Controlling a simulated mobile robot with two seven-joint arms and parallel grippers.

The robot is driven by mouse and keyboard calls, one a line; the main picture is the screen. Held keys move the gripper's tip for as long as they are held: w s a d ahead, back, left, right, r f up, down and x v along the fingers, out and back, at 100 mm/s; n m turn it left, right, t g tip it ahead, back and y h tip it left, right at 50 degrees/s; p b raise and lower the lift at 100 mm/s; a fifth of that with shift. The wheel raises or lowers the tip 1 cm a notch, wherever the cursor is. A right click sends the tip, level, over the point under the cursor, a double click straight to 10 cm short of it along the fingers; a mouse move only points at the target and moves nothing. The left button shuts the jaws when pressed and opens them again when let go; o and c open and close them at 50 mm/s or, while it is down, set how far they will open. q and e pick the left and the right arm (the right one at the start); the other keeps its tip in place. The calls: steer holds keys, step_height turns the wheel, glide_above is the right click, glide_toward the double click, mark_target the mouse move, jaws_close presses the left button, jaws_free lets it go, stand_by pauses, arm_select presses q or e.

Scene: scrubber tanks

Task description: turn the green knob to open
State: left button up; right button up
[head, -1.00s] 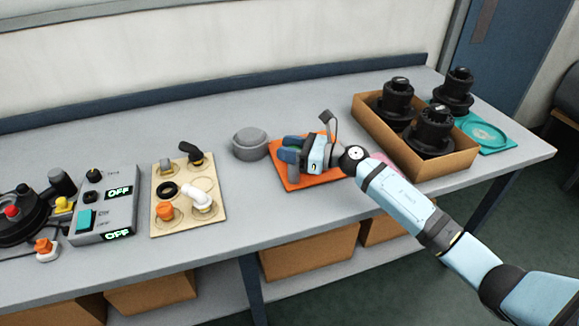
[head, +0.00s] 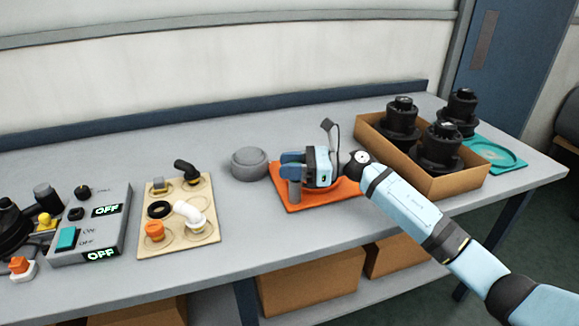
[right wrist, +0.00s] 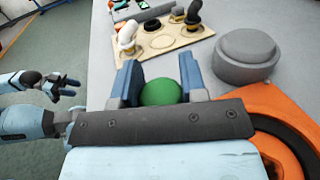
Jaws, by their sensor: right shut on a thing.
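The green knob (right wrist: 161,92) is a round ball between the blue fingers of my right gripper (right wrist: 160,84) in the right wrist view. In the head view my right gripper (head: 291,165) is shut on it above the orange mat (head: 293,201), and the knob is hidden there.
A grey round lidded pot (head: 249,163) stands left of the mat. Further left are a board (head: 205,234) with pipe fittings and a switch box (head: 118,215) reading OFF. A cardboard tray (head: 463,186) with black parts stands to the right. The front table strip is clear.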

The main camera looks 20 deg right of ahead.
steer(key=o, duration=0.9)
steer(key=shift+s+d, duration=0.1)
steer(key=shift+d, duration=0.35)
steer(key=v, duration=1.3)
steer(key=shift+a, duration=0.1)
